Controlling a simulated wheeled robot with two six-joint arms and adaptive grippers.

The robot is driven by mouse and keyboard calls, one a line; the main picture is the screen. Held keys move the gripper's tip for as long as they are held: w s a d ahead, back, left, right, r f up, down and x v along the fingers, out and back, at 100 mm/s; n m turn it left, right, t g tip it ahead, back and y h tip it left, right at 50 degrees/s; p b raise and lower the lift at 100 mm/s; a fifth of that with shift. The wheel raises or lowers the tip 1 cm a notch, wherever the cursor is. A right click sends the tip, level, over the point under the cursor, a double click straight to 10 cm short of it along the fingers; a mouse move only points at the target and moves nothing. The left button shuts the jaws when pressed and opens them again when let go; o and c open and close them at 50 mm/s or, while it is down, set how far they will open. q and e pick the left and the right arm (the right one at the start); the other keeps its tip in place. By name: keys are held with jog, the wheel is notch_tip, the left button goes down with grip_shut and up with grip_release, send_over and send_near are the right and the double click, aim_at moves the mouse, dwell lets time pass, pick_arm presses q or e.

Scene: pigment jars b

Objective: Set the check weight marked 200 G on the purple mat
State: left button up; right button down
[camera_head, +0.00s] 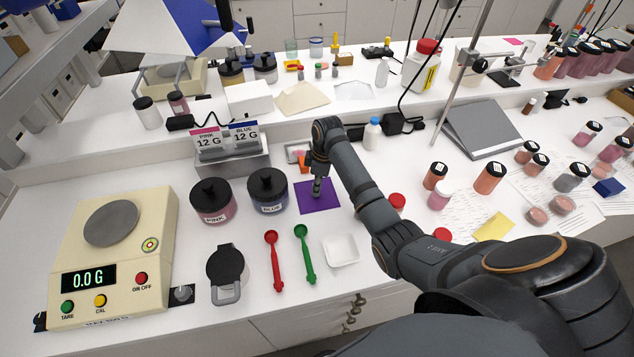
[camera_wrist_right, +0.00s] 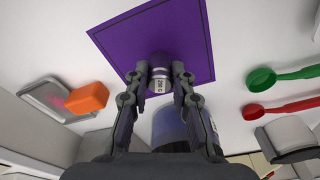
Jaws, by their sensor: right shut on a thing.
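The check weight, a small metal cylinder with a label reading 200 G (camera_wrist_right: 160,82), is between the fingertips of my right gripper (camera_wrist_right: 160,78). In the head view my right gripper (camera_head: 317,178) points down over the purple mat (camera_head: 306,203), with the weight (camera_head: 317,188) at its tips. The purple mat (camera_wrist_right: 120,38) lies flat behind the weight in the wrist view. I cannot tell whether the weight's base touches the mat. My left gripper is not in view.
The blue jar (camera_head: 268,190) and pink jar (camera_head: 212,200) stand left of the mat. Green (camera_head: 305,255) and red (camera_head: 273,262) scoops and a white dish (camera_head: 341,250) lie in front. A scale (camera_head: 150,210) reading 0.0 G stands at left. An orange block (camera_wrist_right: 87,97) is near the mat.

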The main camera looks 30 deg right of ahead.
jog(key=shift+f, duration=0.1)
jog(key=c, duration=1.1)
grip_release()
jog(key=shift+c, duration=0.2)
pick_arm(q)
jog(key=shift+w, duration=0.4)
pick_arm(e)
jog(key=r, duration=0.2)
jog(key=r+b, duration=0.1)
jog(key=r, duration=0.1)
jog(key=r+b, duration=0.1)
jog(key=r, duration=0.2)
jog(key=shift+s+d, duration=0.15)
jog(key=shift+d, duration=0.2)
pick_arm(q)
jog(key=p, duration=0.1)
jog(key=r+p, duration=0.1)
jog(key=p, duration=0.1)
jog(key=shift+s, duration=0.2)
pick_arm(e)
jog(key=r, duration=0.5)
jog(key=shift+s+d+r, duration=0.1)
jog(key=shift+s+d, duration=0.15)
jog(key=shift+s, duration=0.05)
jog(key=shift+w, duration=0.1)
